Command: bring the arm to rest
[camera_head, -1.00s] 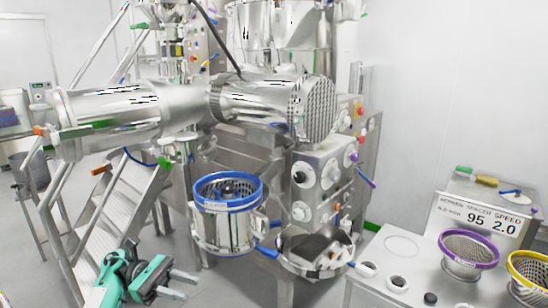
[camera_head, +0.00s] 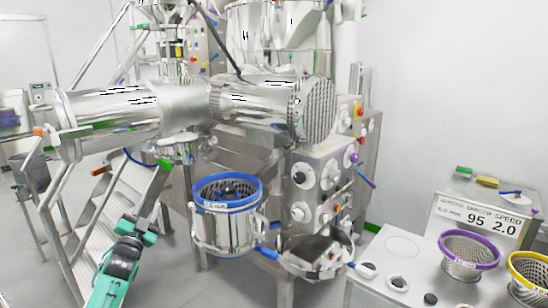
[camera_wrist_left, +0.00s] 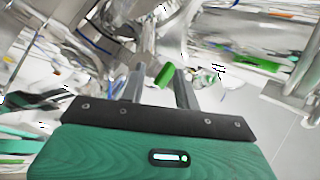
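My left arm comes in from the lower left of the head view. Its left gripper (camera_head: 156,188) points up and away, in front of the metal stairs. In the left wrist view the two grey fingers of this gripper (camera_wrist_left: 157,84) stand apart with nothing held between them. A green piece shows beyond the fingertips there, apparently in the background. My right gripper is in neither view.
The blue-rimmed basket unit (camera_head: 227,222) of the steel machine is right of my left gripper. Metal stairs (camera_head: 128,192) stand behind it. At right, a bench carries a purple-rimmed basket (camera_head: 469,256), a yellow-rimmed basket (camera_head: 530,278) and a sign (camera_head: 478,219).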

